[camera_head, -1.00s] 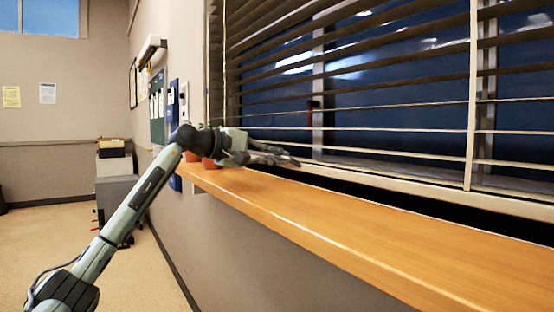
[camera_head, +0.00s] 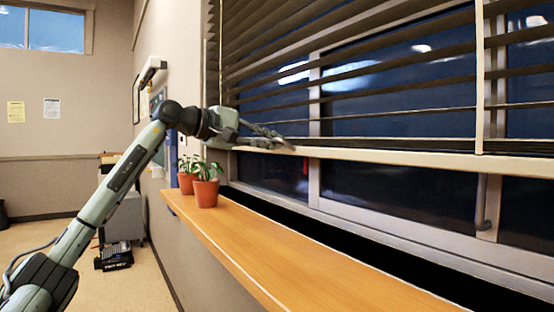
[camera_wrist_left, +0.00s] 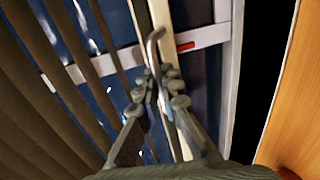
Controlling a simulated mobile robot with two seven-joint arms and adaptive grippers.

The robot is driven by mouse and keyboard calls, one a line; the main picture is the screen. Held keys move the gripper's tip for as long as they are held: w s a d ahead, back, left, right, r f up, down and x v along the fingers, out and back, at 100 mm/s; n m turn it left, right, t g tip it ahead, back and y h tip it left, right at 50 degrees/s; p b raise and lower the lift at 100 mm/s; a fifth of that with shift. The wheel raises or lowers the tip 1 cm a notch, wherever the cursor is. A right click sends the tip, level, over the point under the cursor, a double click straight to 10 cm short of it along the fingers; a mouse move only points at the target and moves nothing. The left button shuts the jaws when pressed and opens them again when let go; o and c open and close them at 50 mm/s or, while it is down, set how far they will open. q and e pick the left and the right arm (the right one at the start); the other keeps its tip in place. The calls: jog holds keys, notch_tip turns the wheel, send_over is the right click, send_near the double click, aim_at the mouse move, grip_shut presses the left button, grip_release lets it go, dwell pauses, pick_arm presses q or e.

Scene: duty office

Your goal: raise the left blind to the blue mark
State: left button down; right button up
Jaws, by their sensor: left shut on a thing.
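The blind (camera_head: 400,85) hangs over the upper part of the window with its dark slats spread. Its pale bottom rail (camera_head: 400,154) is well above the sill and also shows in the left wrist view (camera_wrist_left: 141,17). My left gripper (camera_head: 286,146) is at the rail. In the left wrist view its fingers (camera_wrist_left: 160,85) are closed around a thin bent grey handle (camera_wrist_left: 153,45) beside the rail. The handle's lower part is partly hidden by the fingers. I cannot make out a blue mark. My right gripper is not in view.
A wooden sill (camera_head: 260,255) runs below the window. Bare window glass (camera_head: 390,190) shows beneath the rail. A grey cabinet and a black box (camera_head: 114,258) are on the floor beyond.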

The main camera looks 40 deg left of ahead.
pick_arm(q)
notch_tip(320, 180, up, 9)
jog(key=shift+f, duration=0.2)
jog(key=shift+r, duration=0.55)
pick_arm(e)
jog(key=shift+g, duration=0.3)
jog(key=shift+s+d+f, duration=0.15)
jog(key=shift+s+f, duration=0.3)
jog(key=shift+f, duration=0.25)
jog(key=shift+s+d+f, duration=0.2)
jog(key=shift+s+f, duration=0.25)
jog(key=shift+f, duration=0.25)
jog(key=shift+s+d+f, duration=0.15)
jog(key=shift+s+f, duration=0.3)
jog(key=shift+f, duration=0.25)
pick_arm(q)
jog(key=c, duration=1.7)
grip_release()
jog(key=v, duration=1.2)
